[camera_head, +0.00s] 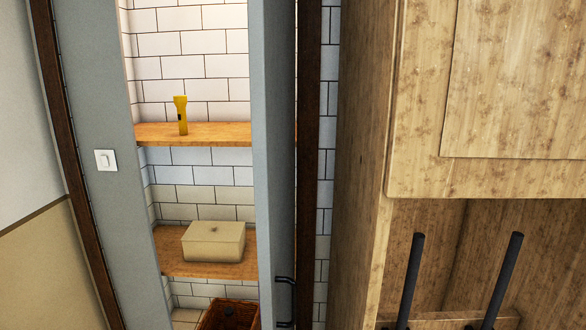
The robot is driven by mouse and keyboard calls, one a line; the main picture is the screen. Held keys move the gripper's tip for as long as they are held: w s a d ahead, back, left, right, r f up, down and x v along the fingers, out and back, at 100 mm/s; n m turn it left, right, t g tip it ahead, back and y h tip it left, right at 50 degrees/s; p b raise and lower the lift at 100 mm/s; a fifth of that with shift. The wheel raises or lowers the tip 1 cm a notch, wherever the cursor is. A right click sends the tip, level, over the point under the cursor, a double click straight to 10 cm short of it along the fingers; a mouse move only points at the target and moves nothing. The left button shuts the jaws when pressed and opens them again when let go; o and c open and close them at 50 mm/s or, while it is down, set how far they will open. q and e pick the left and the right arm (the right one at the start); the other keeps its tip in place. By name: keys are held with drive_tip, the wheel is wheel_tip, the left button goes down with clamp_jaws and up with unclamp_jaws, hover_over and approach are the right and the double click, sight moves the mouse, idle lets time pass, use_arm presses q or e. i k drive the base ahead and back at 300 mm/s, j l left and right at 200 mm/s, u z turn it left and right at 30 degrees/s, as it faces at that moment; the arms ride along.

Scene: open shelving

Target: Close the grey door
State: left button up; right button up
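The grey door (281,170) stands open at the right side of a shelved alcove. It shows as a tall, narrow strip, seen nearly edge-on. A black handle (286,301) sits low on its face, near the bottom of the picture. The alcove opening is uncovered, with its shelves in plain view. The door's lower end is cut off by the picture's bottom edge. Neither of my grippers shows in the head view.
A yellow flashlight (181,115) stands on the upper wooden shelf (220,134). A beige box (213,242) is on the lower shelf, with a brown basket (230,315) below. A light switch (105,160) is left. A wooden cabinet (480,180) with black bars (505,275) fills the right.

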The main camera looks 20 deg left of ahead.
sight(272, 24)
drive_tip(key=l+u, duration=0.6)
drive_tip(key=u, duration=0.15)
drive_tip(key=l+u, duration=0.5)
drive_tip(key=l, duration=0.8)
drive_tip(key=k, duration=0.05)
